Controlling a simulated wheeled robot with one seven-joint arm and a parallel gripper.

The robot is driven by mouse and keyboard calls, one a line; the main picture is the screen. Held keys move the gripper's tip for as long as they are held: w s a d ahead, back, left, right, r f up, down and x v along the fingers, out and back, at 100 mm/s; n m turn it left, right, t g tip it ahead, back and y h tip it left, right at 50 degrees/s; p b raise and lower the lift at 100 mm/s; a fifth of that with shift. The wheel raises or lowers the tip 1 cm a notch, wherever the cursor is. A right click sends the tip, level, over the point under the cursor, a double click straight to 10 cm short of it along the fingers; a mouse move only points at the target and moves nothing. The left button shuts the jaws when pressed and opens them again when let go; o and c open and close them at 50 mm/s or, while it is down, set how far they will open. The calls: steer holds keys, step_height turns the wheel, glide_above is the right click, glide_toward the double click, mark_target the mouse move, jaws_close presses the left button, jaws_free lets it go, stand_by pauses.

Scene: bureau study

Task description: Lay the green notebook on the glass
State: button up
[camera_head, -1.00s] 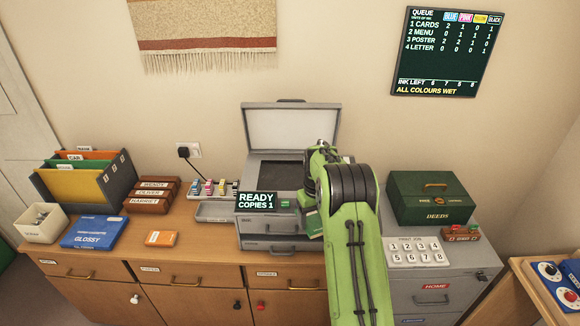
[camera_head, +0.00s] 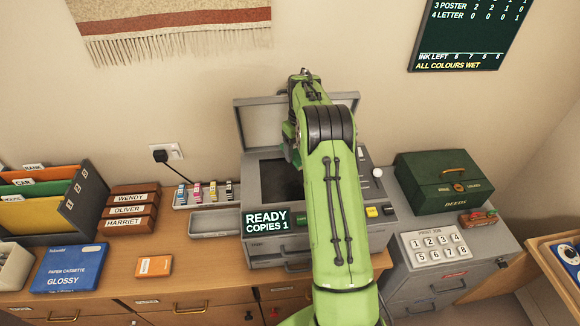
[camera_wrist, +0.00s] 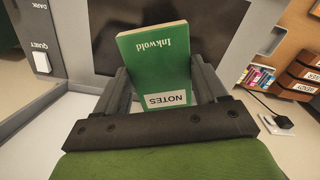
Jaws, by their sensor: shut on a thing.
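The green notebook (camera_wrist: 155,65), marked "Inkwold" and "NOTES", is held between the two fingers of my gripper (camera_wrist: 163,85) in the wrist view. Behind it in that view is the dark glass (camera_wrist: 210,35) of the copier. In the head view the copier (camera_head: 262,218) has its lid (camera_head: 255,122) raised, and part of the dark glass (camera_head: 280,180) shows left of my green arm. I cannot tell whether the notebook touches the glass.
The copier's display (camera_head: 265,221) reads "READY COPIES 1". An ink rack (camera_head: 205,193) stands left of the copier. A green deeds box (camera_head: 443,182) and a number keypad (camera_head: 434,247) are at the right. The raised lid stands behind the glass.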

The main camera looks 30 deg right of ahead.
mark_target(300, 179)
steer(key=f, duration=0.9)
steer(key=shift+s+f, duration=0.2)
steer(key=shift+s, duration=0.05)
steer(key=shift+f, duration=0.2)
steer(key=o, duration=1.1)
steer(key=shift+c, duration=0.2)
